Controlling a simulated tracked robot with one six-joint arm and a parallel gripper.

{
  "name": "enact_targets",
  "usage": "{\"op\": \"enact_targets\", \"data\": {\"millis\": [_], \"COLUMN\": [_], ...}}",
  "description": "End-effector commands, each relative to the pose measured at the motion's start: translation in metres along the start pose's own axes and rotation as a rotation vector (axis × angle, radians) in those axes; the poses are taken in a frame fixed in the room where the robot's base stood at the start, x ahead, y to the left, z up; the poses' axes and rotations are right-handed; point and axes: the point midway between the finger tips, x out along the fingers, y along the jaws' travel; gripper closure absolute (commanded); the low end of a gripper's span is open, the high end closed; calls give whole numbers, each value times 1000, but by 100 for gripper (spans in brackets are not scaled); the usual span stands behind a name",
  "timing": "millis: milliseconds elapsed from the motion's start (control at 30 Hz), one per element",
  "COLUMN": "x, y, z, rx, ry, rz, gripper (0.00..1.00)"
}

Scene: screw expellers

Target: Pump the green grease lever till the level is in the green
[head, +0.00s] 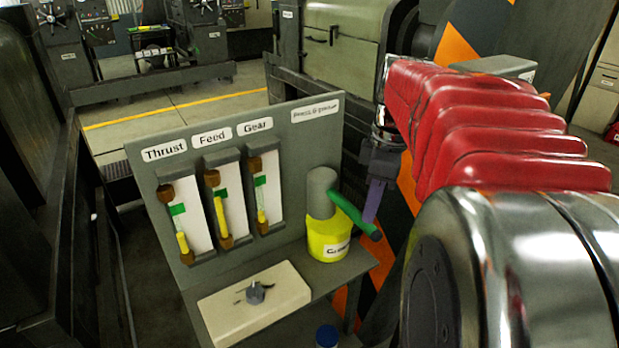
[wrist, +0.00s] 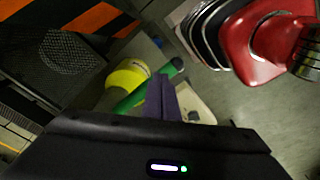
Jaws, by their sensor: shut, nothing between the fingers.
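The green grease lever (head: 352,213) slants down to the right from the grey cylinder (head: 321,192) on the yellow grease pot (head: 328,241). In the wrist view the lever (wrist: 135,97) runs beside the purple fingers. My gripper (head: 370,218) points down, shut and empty, close to the lever's outer end; I cannot tell whether it touches. Three gauges stand left of the pot: Thrust (head: 187,215), Feed (head: 222,203) and Gear (head: 263,195). Each has a green mark. Thrust's yellow column is short and below its mark; Feed's is taller. Gear's exact level is unclear.
A cream box (head: 255,303) with a dark knob (head: 256,292) sits on the shelf in front of the gauges. A blue-capped container (head: 327,337) is at the bottom edge. Grey panel (head: 315,140) stands behind the pot. Dark machine frames close in on the left.

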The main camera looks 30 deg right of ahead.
Motion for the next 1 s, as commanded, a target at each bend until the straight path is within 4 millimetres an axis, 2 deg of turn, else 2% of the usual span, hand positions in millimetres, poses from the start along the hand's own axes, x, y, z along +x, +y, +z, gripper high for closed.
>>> {"op": "enact_targets", "data": {"millis": [167,433,767,1000], "x": [-2,-13,-14,-31], "y": [0,0,0,0], "z": [5,29,29,29], "rx": [1,2,0,0], "ry": [0,0,0,0], "rz": [0,0,-1,1], "gripper": [100,100,100,100]}}
